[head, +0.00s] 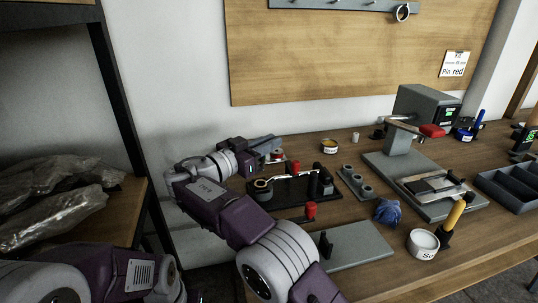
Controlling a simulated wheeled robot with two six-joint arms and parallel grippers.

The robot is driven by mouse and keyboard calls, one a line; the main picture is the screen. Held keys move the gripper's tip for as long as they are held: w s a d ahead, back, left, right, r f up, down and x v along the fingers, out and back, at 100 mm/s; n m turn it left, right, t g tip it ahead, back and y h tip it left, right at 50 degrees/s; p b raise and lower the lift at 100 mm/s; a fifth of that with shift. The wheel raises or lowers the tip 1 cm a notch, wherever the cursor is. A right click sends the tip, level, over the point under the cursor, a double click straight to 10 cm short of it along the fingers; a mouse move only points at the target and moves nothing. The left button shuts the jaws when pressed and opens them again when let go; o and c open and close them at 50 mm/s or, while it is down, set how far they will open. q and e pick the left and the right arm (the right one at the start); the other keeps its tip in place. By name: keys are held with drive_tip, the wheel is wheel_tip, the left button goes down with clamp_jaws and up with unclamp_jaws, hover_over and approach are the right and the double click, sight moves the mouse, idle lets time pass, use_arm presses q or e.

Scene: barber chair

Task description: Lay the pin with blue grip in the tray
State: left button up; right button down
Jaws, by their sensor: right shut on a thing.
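My right gripper (268,144) is at the back left of the bench, beyond the black fixture. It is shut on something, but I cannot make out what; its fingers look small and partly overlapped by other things. I cannot clearly identify a pin with a blue grip. A blue upright handle (479,119) stands at the back right, and I cannot tell if it belongs to a pin. A dark grey tray (494,196) with compartments lies at the right edge, far from my right gripper. My left arm shows at the lower left, with its gripper out of view.
The black fixture (287,197) and red knobs (310,209) stand near my right arm. The front right wood is clear.

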drive_tip(key=shift+r, duration=0.75)
